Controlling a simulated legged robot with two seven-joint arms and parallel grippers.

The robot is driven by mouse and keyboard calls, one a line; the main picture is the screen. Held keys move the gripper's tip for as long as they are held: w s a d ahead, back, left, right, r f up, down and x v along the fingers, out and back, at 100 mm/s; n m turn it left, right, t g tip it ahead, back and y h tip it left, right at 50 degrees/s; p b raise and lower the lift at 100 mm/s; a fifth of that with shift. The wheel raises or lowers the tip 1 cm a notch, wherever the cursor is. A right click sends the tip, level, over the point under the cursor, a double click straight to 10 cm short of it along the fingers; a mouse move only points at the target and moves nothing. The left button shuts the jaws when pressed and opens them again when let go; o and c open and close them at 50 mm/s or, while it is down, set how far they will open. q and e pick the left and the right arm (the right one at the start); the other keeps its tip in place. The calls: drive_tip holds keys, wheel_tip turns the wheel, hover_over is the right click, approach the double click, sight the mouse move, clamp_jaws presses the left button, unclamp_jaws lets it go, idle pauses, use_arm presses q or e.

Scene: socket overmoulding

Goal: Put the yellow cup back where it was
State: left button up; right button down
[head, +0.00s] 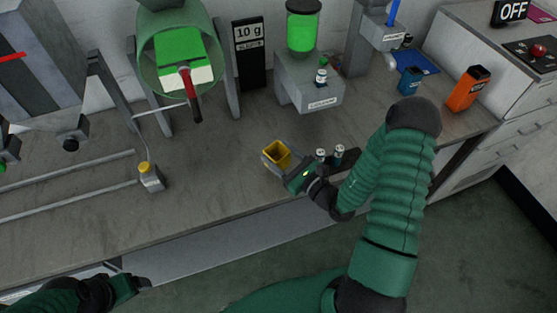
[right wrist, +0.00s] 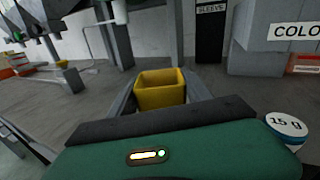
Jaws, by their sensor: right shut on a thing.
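The yellow cup (head: 277,154) is a small open-topped square cup, upright above the front part of the grey bench. My right gripper (head: 272,164) is shut on it, with a finger on either side. In the right wrist view the yellow cup (right wrist: 160,88) sits between the two fingers (right wrist: 159,96), and its inside looks empty. I cannot tell whether its bottom touches the bench. My left gripper (head: 137,284) is at the lower left of the head view, below the bench's front edge. Its jaws are too small and dark to read.
Two small weights (head: 339,151) stand right beside my right gripper; one (right wrist: 285,127) reads 15 g. A colour dispenser (head: 309,85) stands behind, with a blue cup (head: 410,80) and an orange cup (head: 468,88) to the right. The bench (head: 215,170) left of the cup is clear.

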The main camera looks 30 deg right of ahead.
sight(274, 153)
drive_tip(key=f, duration=0.1)
drive_tip(key=w+f, duration=0.1)
drive_tip(key=d+f, duration=0.1)
drive_tip(key=shift+w+f+b, duration=0.25)
drive_tip(key=shift+f+b, duration=0.05)
drive_tip(key=shift+f, duration=0.1)
drive_tip(key=shift+c, duration=2.3)
unclamp_jaws()
drive_tip(key=shift+r, duration=0.1)
